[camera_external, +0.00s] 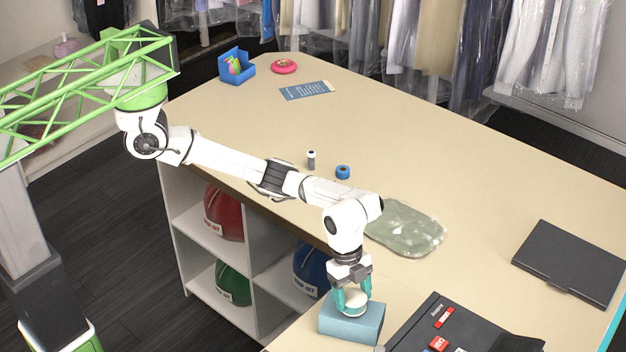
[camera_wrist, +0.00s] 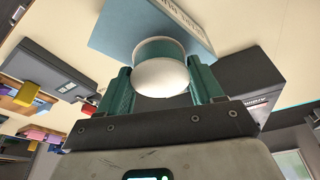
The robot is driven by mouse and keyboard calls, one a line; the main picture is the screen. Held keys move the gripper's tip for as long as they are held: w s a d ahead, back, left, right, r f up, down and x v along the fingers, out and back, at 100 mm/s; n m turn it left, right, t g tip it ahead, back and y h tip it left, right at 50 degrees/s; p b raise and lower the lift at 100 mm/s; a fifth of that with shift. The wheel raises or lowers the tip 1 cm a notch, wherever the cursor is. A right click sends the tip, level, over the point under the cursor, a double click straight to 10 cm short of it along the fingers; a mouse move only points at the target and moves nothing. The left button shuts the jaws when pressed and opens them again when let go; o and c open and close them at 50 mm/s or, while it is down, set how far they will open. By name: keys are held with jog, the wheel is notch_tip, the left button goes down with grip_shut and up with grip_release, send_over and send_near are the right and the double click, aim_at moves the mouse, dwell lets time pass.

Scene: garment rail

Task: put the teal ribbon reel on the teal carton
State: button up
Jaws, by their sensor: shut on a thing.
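The teal ribbon reel (camera_wrist: 160,52), with a white rounded end, is between the teal fingers of my gripper (camera_wrist: 162,88) in the wrist view. My gripper (camera_external: 352,299) is shut on it. In the external view the reel (camera_external: 355,303) shows mostly as a white disc low between the fingers. The teal carton (camera_external: 352,324) lies at the table's near edge, directly below the reel. The carton (camera_wrist: 118,35) also shows behind the reel in the wrist view. I cannot tell whether the reel touches the carton's top.
A black case (camera_external: 460,330) with red items lies close to the carton's right. A grey-green bag (camera_external: 405,228) lies beyond my wrist. A blue ring (camera_external: 343,172) and small spool (camera_external: 311,160) stand mid-table. A dark flat case (camera_external: 571,262) is at the right.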

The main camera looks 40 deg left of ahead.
jog(key=shift+f, duration=0.4)
jog(key=o, duration=1)
jog(key=shift+f, duration=0.15)
jog(key=shift+o, duration=0.2)
jog(key=s+b+v, duration=0.1)
jog(key=v, duration=1.1)
jog(key=shift+w, duration=0.45)
jog(key=shift+a, duration=0.1)
